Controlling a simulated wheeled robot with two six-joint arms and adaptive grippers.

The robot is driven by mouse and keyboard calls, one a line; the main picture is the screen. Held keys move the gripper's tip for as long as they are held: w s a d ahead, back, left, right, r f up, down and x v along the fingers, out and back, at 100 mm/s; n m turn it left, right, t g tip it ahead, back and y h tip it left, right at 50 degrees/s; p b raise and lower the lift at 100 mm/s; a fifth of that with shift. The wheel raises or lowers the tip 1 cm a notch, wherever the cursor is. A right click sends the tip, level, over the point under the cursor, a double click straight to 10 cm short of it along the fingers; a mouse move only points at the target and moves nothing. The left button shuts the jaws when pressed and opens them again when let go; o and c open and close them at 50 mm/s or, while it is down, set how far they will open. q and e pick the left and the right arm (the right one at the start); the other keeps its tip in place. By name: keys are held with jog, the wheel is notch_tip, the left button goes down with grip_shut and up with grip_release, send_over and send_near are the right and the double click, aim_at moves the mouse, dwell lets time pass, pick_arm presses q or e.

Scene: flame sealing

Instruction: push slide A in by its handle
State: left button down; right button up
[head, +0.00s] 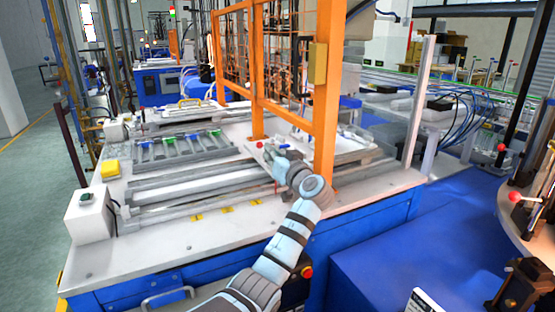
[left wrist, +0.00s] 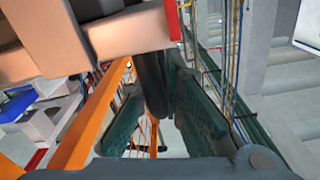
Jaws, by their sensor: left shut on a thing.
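My left gripper (head: 270,152) is over the right part of the white machine table (head: 150,250), beside the orange frame post. A small red ball knob (head: 259,145) shows at its fingertips. In the left wrist view, the two dark green fingers (left wrist: 157,108) are closed around a dark rounded bar (left wrist: 151,75), which looks like the handle of a slide. Grey slide rails (head: 190,196) run along the table to the left of the gripper. No letter marking slide A is readable, and the gripper hides where the handle joins the slide. My right gripper is not in view.
An orange frame (head: 327,110) with wire mesh stands close behind and right of my gripper. A rack with green and blue clips (head: 180,148) lies on the table. A white box (head: 90,215) stands at the left corner. A blue surface (head: 430,250) lies at right.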

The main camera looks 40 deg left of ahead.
pick_arm(q)
jog(key=shift+a+r, duration=0.1)
jog(key=shift+r, duration=0.2)
jog(key=c, duration=1.7)
grip_release()
jog(key=shift+w, duration=0.1)
jog(key=shift+s+a+f, duration=0.2)
jog(key=shift+d, duration=0.25)
jog(key=v, duration=1.1)
jog(key=shift+s+d, duration=0.2)
jog(key=shift+a, duration=0.1)
